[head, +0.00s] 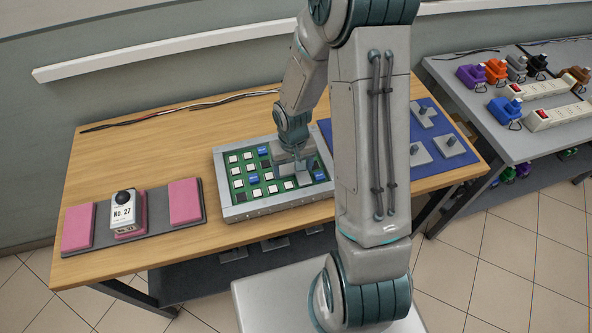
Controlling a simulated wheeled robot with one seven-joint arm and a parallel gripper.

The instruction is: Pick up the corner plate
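Several grey plates with upright knobs lie on a blue mat (468,163) on the right of the wooden table. One plate (424,117) is at the back, one (419,153) nearer the front and one (453,146) to the right. I cannot tell which, if any, is the corner plate. My gripper (293,168) points down over the green board (240,187) in a grey frame (273,204), left of the mat. Grey parts at its tip blend together, so its opening and any held plate cannot be made out. My arm hides part of the mat.
The board carries white and blue blocks. A device marked "No. 27" (123,211) stands on a dark mat with pink pads (186,201) at the left. Cables (180,109) lie along the back edge. A grey table (520,145) with power strips and coloured plugs is at right.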

